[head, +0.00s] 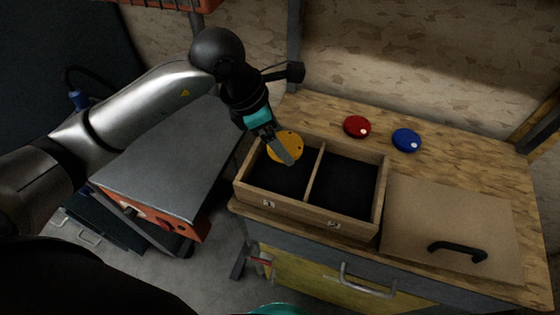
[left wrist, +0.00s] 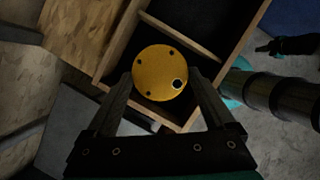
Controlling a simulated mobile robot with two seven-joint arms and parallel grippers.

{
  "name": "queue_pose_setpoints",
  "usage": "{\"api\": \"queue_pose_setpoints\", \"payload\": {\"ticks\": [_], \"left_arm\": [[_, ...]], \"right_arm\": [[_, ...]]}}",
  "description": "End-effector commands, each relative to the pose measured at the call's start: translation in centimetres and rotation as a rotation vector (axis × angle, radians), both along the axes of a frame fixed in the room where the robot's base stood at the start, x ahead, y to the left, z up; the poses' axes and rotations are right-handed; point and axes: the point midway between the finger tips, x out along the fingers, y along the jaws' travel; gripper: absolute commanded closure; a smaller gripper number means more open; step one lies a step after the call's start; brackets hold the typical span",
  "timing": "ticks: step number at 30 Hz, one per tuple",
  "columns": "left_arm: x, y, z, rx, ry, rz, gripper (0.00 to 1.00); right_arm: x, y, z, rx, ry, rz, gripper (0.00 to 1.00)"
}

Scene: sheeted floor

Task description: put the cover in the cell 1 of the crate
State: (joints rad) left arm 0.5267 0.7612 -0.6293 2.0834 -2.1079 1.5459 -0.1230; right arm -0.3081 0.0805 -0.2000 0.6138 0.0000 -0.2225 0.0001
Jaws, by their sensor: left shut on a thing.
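The cover is a round orange-yellow disc (head: 288,146) with small dark holes. My left gripper (head: 285,150) is shut on it. In the left wrist view the cover (left wrist: 160,73) sits between the two fingertips (left wrist: 160,80). The wooden crate (head: 315,216) has two dark-floored cells split by a divider (head: 315,174); small number labels are on its front, the left one reading 1 (head: 268,204). The cover is over the left cell (head: 275,178); I cannot tell its exact height above the floor.
A red disc (head: 357,127) and a blue disc (head: 406,140) lie on the wooden bench top (head: 460,165) behind the crate. A brown panel with a black handle (head: 457,251) lies right of the crate. A grey-topped red cabinet (head: 165,170) stands at the left.

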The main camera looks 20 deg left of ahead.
Motion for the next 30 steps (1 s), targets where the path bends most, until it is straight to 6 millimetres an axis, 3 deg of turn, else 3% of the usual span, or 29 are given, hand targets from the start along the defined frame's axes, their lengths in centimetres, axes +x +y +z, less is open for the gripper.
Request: {"api": "queue_pose_setpoints", "payload": {"ticks": [3,11,18,29,30], "left_arm": [[0.0,-0.1,-2.3,-0.002,0.001,0.0,0.84],[0.0,-0.1,-4.2,-0.003,-0.001,0.0,0.84],[0.0,-0.1,-7.6,-0.002,-0.001,-0.001,0.84],[0.1,0.0,-8.0,-0.002,-0.003,-0.001,0.84],[0.0,0.0,-7.9,-0.001,-0.001,-0.001,0.07]], "right_arm": [[0.8,0.0,-0.3,0.001,-0.013,-0.001,1.0],[1.2,0.0,-0.5,0.002,-0.021,-0.001,1.0],[1.2,0.0,-1.0,0.002,-0.021,-0.001,1.0],[1.1,0.0,-1.3,0.001,-0.02,-0.001,1.0],[1.1,0.0,-1.2,0.001,-0.02,-0.001,1.0]]}}
